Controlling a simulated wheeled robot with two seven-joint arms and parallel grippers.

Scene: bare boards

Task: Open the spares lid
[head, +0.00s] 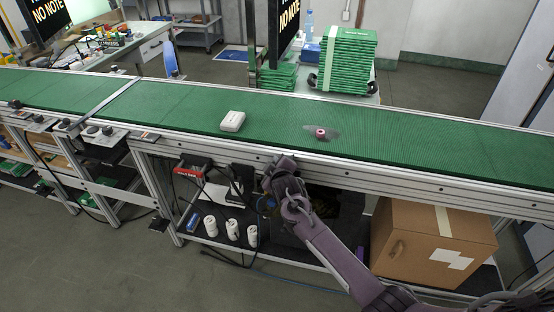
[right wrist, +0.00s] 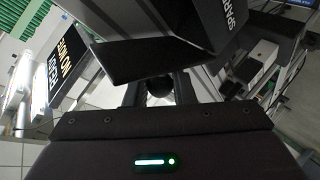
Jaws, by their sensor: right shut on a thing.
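The black spares box (head: 345,215) stands on the shelf under the conveyor, partly hidden behind my right arm in the head view. In the right wrist view its dark face with the letters "SPAR" (right wrist: 228,15) shows at the top. The black lid (right wrist: 125,62) is a flat dark panel just ahead of my fingers, with a round dark knob (right wrist: 158,86). My right gripper (right wrist: 158,92) is shut on this knob; it also shows in the head view (head: 268,203). How far the lid is raised, I cannot tell. My left gripper is out of view.
A cardboard box (head: 432,245) stands right of the black box. Several white cylinders (head: 232,230) and cables lie to its left.

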